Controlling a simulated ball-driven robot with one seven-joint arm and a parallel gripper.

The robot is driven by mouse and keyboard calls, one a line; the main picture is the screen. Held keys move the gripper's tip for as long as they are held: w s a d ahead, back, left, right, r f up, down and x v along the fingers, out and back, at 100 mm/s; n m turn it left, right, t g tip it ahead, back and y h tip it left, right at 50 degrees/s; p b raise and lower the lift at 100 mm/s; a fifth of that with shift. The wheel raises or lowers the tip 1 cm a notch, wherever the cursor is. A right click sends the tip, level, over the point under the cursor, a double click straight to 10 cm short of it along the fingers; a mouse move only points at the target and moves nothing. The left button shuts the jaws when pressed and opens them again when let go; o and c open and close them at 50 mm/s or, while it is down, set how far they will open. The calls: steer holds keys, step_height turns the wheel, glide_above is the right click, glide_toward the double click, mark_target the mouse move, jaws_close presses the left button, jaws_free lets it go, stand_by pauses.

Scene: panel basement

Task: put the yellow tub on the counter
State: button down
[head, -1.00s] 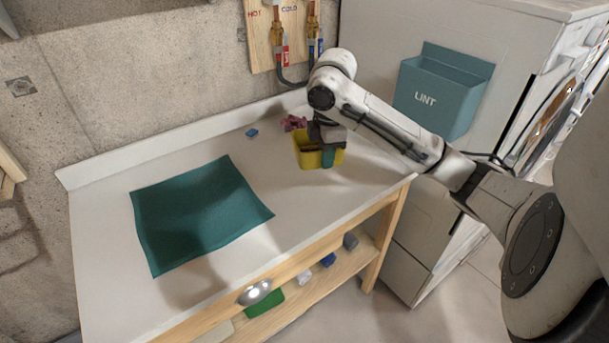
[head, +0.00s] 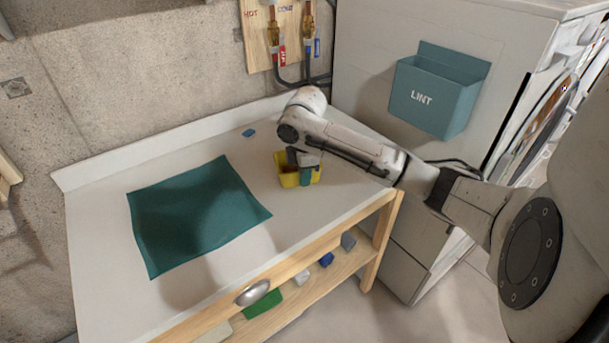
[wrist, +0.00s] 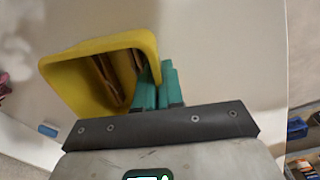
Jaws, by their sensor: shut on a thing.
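The yellow tub (head: 288,180) is at the right part of the white counter (head: 225,255) in the head view. My gripper (head: 305,177) is shut on the tub's wall. In the wrist view, the teal fingers (wrist: 160,88) pinch the rim of the tub (wrist: 70,85), with brown contents showing inside. The tub looks roughly upright and at or just above the counter top; I cannot tell whether it touches.
A teal cloth (head: 195,215) lies flat on the counter's left. A small blue block (head: 249,133) lies near the back edge. A lint box (head: 437,92) hangs on the white machine at right. The shelf below holds a green item (head: 263,302) and several blocks.

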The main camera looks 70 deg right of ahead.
steer(key=shift+f, duration=0.2)
steer(key=c, duration=1.3)
jaws_free()
steer(key=shift+o, duration=0.2)
step_height(320, 180, up, 12)
steer(key=shift+s+a+r, duration=0.2)
steer(key=shift+s+a, duration=0.05)
steer(key=shift+a, duration=0.1)
